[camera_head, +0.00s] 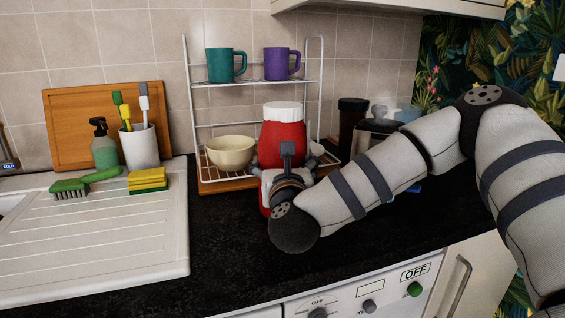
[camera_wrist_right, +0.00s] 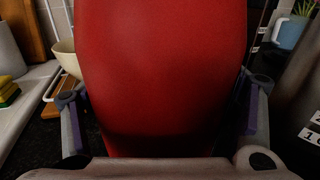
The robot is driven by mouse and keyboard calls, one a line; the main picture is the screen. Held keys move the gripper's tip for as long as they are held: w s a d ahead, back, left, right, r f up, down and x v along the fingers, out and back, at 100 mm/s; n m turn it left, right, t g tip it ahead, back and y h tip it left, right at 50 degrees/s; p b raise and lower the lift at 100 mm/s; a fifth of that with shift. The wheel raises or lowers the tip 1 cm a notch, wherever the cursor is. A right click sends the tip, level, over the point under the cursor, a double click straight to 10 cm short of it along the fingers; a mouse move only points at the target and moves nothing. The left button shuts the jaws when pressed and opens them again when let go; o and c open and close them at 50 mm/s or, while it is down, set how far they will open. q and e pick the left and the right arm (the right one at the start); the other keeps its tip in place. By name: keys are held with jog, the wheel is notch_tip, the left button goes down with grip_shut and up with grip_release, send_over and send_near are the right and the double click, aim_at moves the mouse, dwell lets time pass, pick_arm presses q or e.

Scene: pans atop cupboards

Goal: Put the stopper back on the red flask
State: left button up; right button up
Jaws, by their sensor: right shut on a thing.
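The red flask (camera_head: 283,143) stands upright on the dark worktop in front of the wire rack, with a white ribbed top on it. I cannot tell whether that top is the stopper. No separate stopper can be made out for sure. My right gripper (camera_head: 288,162) is shut on the flask's body, from the front. In the right wrist view the red body (camera_wrist_right: 160,70) fills the middle, with one finger of the right gripper (camera_wrist_right: 163,95) on each side. The hand hides part of the flask's lower half. My left gripper is not in view.
The wire rack (camera_head: 322,80) holds a teal mug (camera_head: 220,65), a purple mug (camera_head: 277,64) and a cream bowl (camera_head: 230,152). A dark jar (camera_head: 352,120) and a blue mug (camera_head: 408,113) stand right. A blue thing shows partly behind my right arm.

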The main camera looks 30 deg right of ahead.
jog(key=o, duration=2.4)
jog(key=shift+f, duration=0.1)
jog(key=shift+c, duration=0.2)
jog(key=shift+s+a+r, duration=0.15)
jog(key=shift+s+r, duration=0.05)
jog(key=v, duration=1.1)
jog(key=shift+s, duration=0.25)
jog(key=shift+a+f, duration=0.1)
